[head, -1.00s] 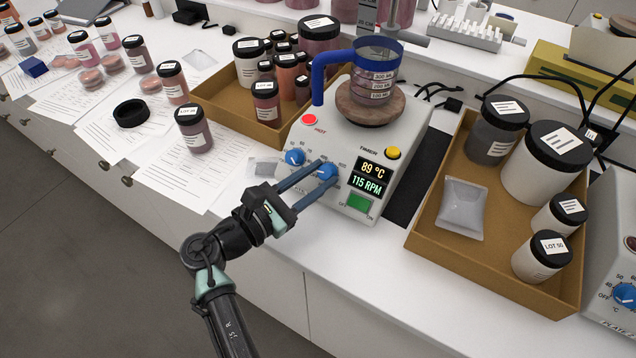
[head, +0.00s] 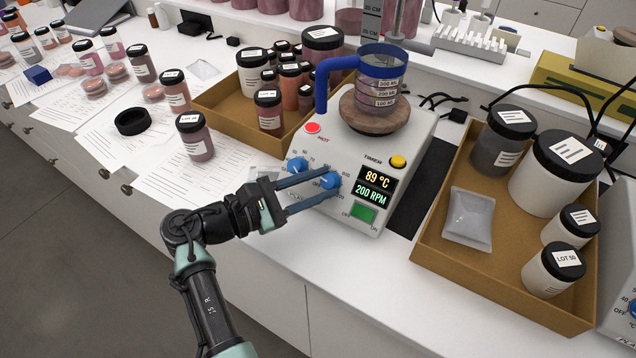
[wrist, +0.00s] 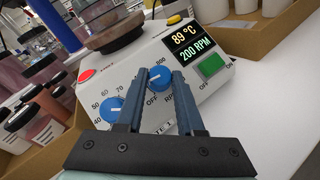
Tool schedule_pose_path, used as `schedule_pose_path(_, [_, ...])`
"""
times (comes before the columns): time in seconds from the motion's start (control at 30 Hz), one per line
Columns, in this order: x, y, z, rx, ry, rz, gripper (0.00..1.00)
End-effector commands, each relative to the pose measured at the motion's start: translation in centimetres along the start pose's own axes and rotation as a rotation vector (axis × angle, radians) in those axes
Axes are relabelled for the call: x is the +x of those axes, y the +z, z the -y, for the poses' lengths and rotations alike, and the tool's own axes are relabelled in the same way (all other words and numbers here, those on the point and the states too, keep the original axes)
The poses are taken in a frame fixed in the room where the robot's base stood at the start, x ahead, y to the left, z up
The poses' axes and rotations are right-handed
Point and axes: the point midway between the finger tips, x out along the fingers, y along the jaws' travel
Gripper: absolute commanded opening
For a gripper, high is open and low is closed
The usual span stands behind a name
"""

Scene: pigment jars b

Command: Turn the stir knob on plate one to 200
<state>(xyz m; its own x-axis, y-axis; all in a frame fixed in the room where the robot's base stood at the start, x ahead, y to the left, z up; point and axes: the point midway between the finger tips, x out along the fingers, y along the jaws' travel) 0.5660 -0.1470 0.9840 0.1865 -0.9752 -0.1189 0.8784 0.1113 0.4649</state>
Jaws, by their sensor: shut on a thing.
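The hot plate (head: 352,207) stands on the white bench with a blue-handled beaker (head: 380,80) on its round top. Its display (head: 374,189) reads 89 °C and 200 RPM; the wrist view display (wrist: 191,47) shows the same. The blue stir knob (head: 330,181) is the right one of two front knobs, and it also shows in the wrist view (wrist: 159,80). My gripper (head: 325,188) is shut on the stir knob, one finger on each side; in the wrist view the fingertips (wrist: 161,76) flank it. The left blue knob (head: 297,165) is apart from the fingers.
A green switch (head: 362,213) sits right of the knob. A cardboard tray (head: 425,235) of jars stands to the right, another (head: 222,118) behind left. A second plate (head: 622,290) shows at the right edge.

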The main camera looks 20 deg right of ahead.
Motion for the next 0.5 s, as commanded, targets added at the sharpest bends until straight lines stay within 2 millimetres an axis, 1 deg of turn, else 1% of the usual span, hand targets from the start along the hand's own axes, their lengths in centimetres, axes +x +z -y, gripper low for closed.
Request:
schedule_pose_path(0.07, [-0.03,-0.09,0.07,-0.002,-0.001,-0.002,0.0])
schedule_pose_path(0.1, [-0.03,-0.09,0.07,-0.002,-0.001,-0.002,0.42])
schedule_pose_path(0.23, [-0.02,-0.07,0.05,-0.002,0.0,-0.002,0.65])
schedule_pose_path(0.27, [-0.02,-0.07,0.05,-0.002,0.0,-0.002,0.67])
schedule_pose_path(0.5, [-0.03,-0.03,0.02,-0.001,0.001,-0.001,0.67])
